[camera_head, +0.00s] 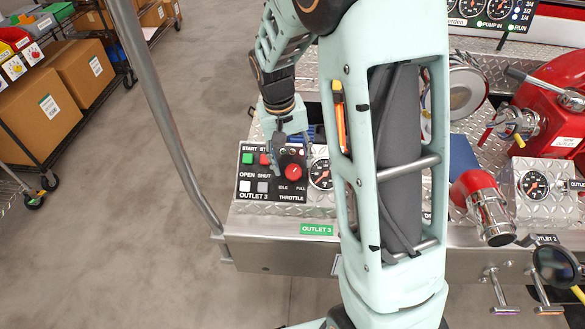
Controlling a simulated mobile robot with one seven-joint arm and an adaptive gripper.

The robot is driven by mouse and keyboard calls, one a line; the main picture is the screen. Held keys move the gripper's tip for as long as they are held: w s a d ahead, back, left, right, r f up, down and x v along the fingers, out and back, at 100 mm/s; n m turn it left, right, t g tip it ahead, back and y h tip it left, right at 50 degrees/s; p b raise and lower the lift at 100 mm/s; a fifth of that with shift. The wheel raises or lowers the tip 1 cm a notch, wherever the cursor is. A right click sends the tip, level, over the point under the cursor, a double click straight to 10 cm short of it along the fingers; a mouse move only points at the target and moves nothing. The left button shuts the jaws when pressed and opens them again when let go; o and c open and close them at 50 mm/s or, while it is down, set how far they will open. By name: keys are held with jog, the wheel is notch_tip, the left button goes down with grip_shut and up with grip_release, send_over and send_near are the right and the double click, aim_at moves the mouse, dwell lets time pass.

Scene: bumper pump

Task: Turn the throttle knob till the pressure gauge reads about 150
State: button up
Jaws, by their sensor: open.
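The throttle knob (293,172) is round and red with a small pale mark. It sits on a black control panel (268,198) above the labels IDLE, FULL and THROTTLE. My gripper (292,157) is open and hangs over the panel, its fingers just above and to the sides of the knob in the picture. I cannot tell whether they touch it. A round pressure gauge (321,174) with a dark face is right of the knob. My arm hides its right edge, and its needle reading is too small to tell.
Green START (248,158), red (264,159), white OPEN (245,186) and grey SHUT (263,187) buttons lie left of the knob. Another gauge (534,185) is far right, beside a red-and-chrome outlet (485,207). A metal rail (165,110) rises at left.

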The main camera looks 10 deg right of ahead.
aim_at(293, 169)
jog(key=shift+d+f, duration=0.2)
jog(key=shift+f, duration=1.3)
jog(key=shift+c, duration=0.3)
jog(key=c, duration=1.1)
jog(key=shift+m+y+b, duration=0.35)
jog(key=shift+m+y, duration=0.15)
jog(key=shift+m, duration=0.4)
jog(key=o, duration=1.2)
jog(key=shift+c, duration=0.2)
